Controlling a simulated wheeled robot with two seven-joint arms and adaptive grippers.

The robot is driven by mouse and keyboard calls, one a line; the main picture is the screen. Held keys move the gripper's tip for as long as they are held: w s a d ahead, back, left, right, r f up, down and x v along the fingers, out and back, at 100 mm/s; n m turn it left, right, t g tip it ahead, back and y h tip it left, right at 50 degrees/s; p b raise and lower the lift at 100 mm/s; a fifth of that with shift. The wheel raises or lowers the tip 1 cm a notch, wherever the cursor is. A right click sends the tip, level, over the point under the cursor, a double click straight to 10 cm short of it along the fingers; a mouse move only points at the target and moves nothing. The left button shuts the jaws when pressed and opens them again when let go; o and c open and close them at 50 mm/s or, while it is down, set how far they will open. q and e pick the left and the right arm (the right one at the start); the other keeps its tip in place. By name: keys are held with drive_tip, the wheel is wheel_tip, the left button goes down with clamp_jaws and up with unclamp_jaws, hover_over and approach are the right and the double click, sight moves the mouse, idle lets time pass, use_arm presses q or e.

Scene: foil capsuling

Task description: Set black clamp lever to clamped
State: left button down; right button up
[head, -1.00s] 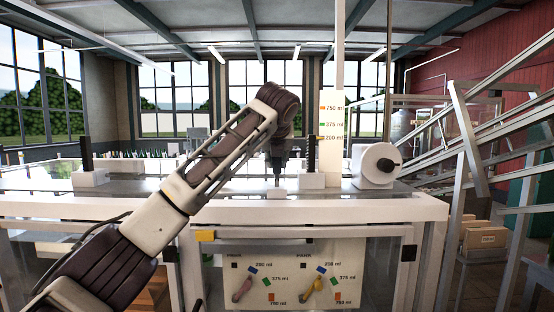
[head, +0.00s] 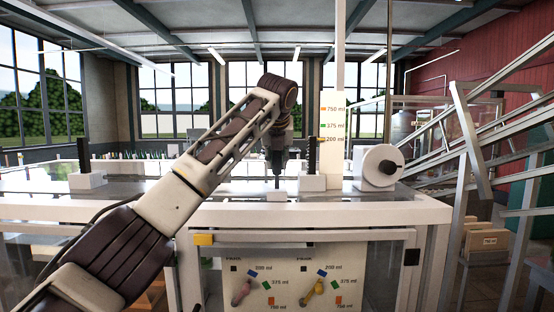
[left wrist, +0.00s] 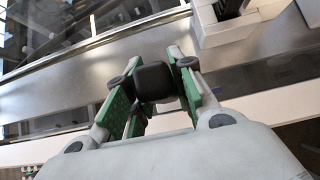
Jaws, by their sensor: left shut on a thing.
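The black clamp lever (left wrist: 153,82) shows in the left wrist view as a dark rounded knob between the green-faced fingers of my left gripper (left wrist: 154,98). The gripper is shut on it. In the head view my left gripper (head: 277,158) points down behind the front rail, and a thin dark stem (head: 277,182) reaches below it towards a small white block (head: 277,196). The lever's knob is largely hidden by the gripper there, so its set position cannot be told. My right gripper is not in view.
White blocks with black uprights stand at the left (head: 84,158) and just right of the gripper (head: 312,157). A white roll (head: 380,165) stands further right. The white front rail (head: 330,209) runs below, above a panel with coloured levers (head: 290,280).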

use_arm(q)
drive_tip(key=shift+r, duration=0.2)
drive_tip(key=c, duration=1.6)
unclamp_jaws()
drive_tip(key=o, duration=0.4)
drive_tip(key=shift+w+f, duration=0.1)
drive_tip(key=shift+f, duration=0.1)
drive_tip(key=shift+r, duration=0.15)
drive_tip(key=v, duration=1.1)
drive_tip(key=shift+s+r, duration=0.25)
drive_tip(key=shift+s, duration=0.05)
